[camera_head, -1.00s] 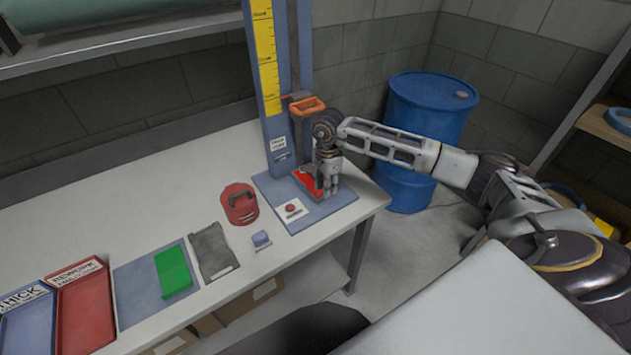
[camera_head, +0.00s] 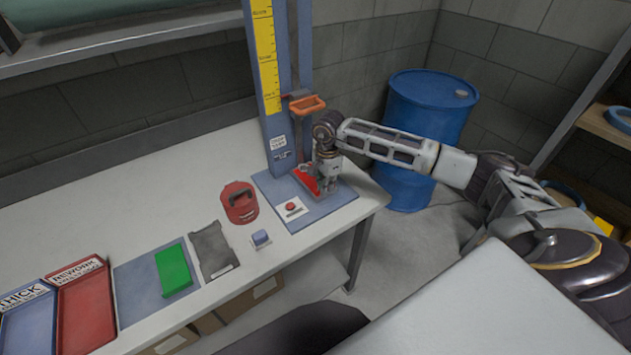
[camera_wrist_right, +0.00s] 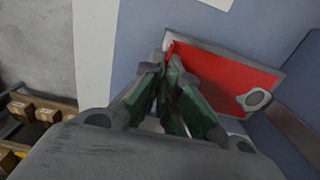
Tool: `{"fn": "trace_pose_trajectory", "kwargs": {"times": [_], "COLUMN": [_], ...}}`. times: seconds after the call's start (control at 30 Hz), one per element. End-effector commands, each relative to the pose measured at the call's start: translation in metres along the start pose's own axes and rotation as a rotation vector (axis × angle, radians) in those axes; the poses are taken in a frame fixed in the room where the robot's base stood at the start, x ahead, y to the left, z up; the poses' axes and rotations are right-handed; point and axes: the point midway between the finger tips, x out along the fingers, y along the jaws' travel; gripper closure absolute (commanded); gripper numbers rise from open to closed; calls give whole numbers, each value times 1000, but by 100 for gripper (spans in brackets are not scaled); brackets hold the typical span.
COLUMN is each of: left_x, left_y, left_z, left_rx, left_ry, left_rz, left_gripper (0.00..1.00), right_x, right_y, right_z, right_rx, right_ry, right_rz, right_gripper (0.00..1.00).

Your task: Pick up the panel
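A red panel with a grey rim (camera_wrist_right: 222,72) lies at the blue gauge stand, and its red face also shows in the head view (camera_head: 306,179). My right gripper (camera_head: 327,182) points down at it, just to its right in the head view. In the right wrist view the green-padded fingers (camera_wrist_right: 165,68) are close together, with the panel's near left corner between their tips. The contact itself is partly hidden by the fingers. My left gripper is out of view.
The gauge stand (camera_head: 266,90) with a yellow scale rises behind. A red button (camera_head: 291,206), a red padlock-like object (camera_head: 239,203), a blue button (camera_head: 261,238), a dark sheet (camera_head: 213,250), a green block (camera_head: 173,270) and a red tray (camera_head: 86,312) line the table. A blue barrel (camera_head: 425,135) stands behind my arm.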

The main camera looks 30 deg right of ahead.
Motion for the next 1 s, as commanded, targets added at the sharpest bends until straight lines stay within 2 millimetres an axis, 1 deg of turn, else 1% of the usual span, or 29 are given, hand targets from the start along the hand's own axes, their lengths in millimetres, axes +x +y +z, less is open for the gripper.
{"fn": "trace_pose_trajectory", "kwargs": {"times": [0.17,0.4,0.53,0.67,0.9,1.0], "left_x": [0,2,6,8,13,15], "left_y": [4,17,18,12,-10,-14], "left_z": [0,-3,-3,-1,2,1], "left_rx": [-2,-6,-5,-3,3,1], "left_ry": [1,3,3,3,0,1], "left_rz": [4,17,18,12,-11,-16], "left_gripper": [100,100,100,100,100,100], "right_x": [0,-3,-8,-23,-52,-62], "right_y": [0,1,4,3,3,3], "right_z": [0,0,0,0,0,0], "right_rx": [0,0,0,1,0,-1], "right_ry": [0,0,0,1,1,0], "right_rz": [-1,-2,-2,-4,-3,-3], "right_gripper": [100,100,100,100,100,100]}}
